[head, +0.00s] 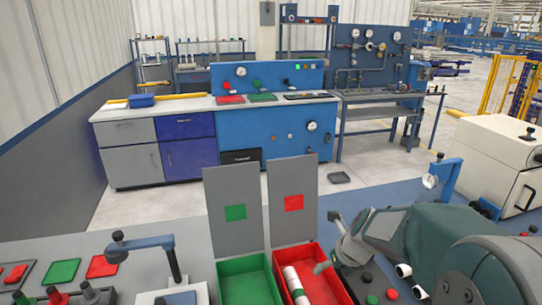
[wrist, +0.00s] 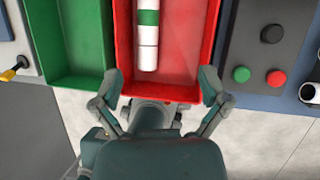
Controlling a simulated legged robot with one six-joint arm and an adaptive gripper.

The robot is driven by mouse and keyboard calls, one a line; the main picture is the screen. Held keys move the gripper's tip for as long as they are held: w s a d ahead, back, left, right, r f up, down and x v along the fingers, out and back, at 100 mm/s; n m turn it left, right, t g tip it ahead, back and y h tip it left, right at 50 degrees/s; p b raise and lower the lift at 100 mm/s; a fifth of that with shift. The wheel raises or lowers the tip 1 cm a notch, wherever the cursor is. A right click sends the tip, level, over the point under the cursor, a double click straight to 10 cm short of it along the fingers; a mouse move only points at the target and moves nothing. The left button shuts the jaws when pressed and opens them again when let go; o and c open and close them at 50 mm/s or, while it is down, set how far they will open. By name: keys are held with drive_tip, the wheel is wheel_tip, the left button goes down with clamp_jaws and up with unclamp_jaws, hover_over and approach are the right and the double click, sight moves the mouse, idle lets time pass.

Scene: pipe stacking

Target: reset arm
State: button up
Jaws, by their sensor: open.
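A white pipe with a green band (head: 296,285) lies lengthwise in the red box (head: 326,284). In the wrist view the pipe (wrist: 148,45) lies in the red box (wrist: 190,40), ahead of my gripper (wrist: 160,82). My gripper is open, its fingers spread wide and empty, at the near end of the red box and apart from the pipe. In the head view my gripper (head: 328,243) is over the right side of the red box, with my arm reaching in from the right. The green box (head: 245,280) stands left of the red box and looks empty in the wrist view (wrist: 72,45).
Grey panels with a green square (head: 235,212) and a red square (head: 293,203) stand upright behind the boxes. A button panel (wrist: 257,60) and white round pipe ends (wrist: 307,92) are to the right. A clamp stand (head: 172,262) is at left.

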drive_tip(key=s+a+r+n+h, duration=0.1)
drive_tip(key=s+r+n, duration=0.2)
drive_tip(key=s+n, duration=0.4)
drive_tip(key=s+a+r+n+t+h, duration=0.1)
drive_tip(key=s+r+n, duration=0.3)
drive_tip(key=n, duration=1.1)
drive_tip(key=s+r+n, duration=0.4)
drive_tip(key=s+n, duration=0.6)
drive_tip(key=n, duration=0.1)
drive_tip(key=shift+a+h, duration=0.4)
drive_tip(key=shift+d+r, duration=0.1)
